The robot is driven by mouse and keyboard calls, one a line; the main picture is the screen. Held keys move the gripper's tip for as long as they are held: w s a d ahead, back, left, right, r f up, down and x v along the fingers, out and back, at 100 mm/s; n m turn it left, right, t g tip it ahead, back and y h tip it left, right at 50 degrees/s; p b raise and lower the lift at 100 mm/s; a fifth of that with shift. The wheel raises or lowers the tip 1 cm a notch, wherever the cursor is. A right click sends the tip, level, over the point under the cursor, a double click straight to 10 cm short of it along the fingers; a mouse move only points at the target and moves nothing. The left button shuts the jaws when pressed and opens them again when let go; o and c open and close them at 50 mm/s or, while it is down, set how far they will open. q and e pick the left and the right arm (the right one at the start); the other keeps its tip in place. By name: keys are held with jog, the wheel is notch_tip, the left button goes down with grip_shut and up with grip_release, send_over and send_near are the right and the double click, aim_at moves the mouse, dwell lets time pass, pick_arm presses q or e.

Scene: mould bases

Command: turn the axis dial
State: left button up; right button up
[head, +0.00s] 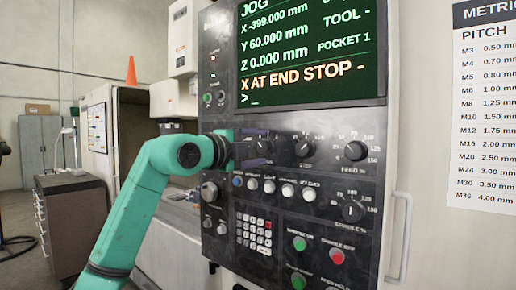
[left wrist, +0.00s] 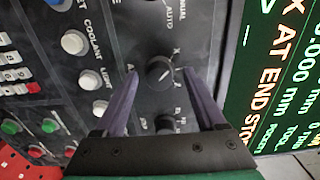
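The axis dial (left wrist: 160,72) is a round black knob with a pale pointer line, on the dark control panel. In the left wrist view it sits between the fingertips of my left gripper (left wrist: 162,82). An X shows beside it; the other letters are hard to read. The two purple-grey fingers stand apart, one on each side of the knob, with gaps visible. In the head view my left gripper (head: 268,148) reaches the panel from the left and largely hides this dial. My right gripper is in neither view.
The screen (head: 310,50) above reads "X AT END STOP". A further knob (head: 303,148) and the feed dial (head: 355,150) are to the right. A row of buttons (head: 269,187) and a keypad (head: 253,233) lie below. A handle (head: 400,240) borders the panel's right side.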

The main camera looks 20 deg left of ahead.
pick_arm(q)
jog(key=b+v, duration=0.6)
jog(key=v, duration=0.8)
jog(key=shift+s, duration=0.3)
jog(key=shift+f, duration=0.1)
